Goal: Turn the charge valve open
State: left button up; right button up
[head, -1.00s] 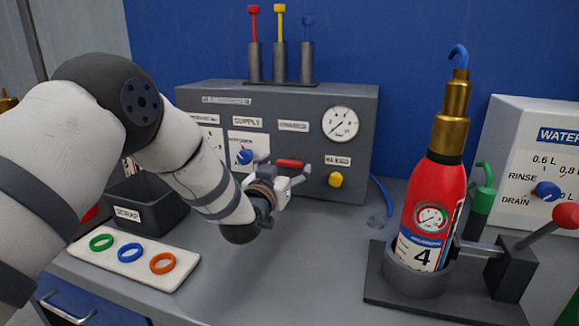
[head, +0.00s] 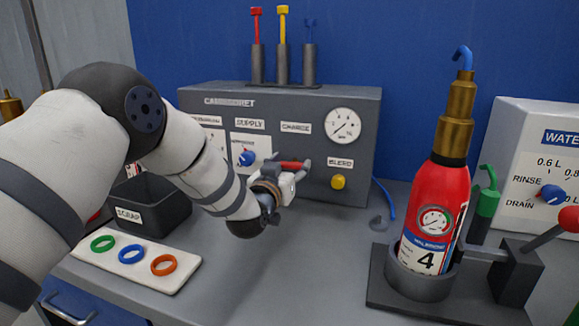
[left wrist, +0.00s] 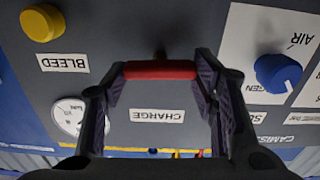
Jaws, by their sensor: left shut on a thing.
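The charge valve's red lever handle (head: 291,166) sticks out from the grey charging panel below the CHARGE label, lying about level in the head view. In the left wrist view the red handle (left wrist: 160,70) spans crosswise between my two dark fingers, above the upside-down CHARGE label (left wrist: 157,116). My left gripper (head: 298,174) is at the lever, and in the left wrist view its fingers (left wrist: 160,76) are shut on the handle from both ends. The valve's stem is mostly hidden. My right gripper is not in view.
The yellow BLEED knob (head: 338,182) and blue SUPPLY knob (head: 247,158) flank the valve. A red extinguisher (head: 433,200) stands in its holder at right. A tray with three rings (head: 180,278) and a SCRAP bin (head: 150,215) lie at left. The middle bench is clear.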

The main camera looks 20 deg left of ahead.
pick_arm(q)
jog(key=n, duration=0.4)
jog(key=shift+a, duration=0.1)
jog(key=n, duration=0.4)
jog(key=shift+f, duration=0.15)
jog(key=n, duration=0.5)
jog(key=shift+a+f+n, duration=0.1)
jog(key=shift+f+n, duration=0.1)
jog(key=shift+n, duration=0.2)
jog(key=shift+n+b, duration=0.3)
jog(key=shift+n, duration=1.4)
jog(key=o, duration=1.2)
jog(key=shift+r, duration=0.1)
jog(key=shift+c, duration=0.2)
jog(key=s, duration=1.2)
jog(key=shift+a, duration=0.15)
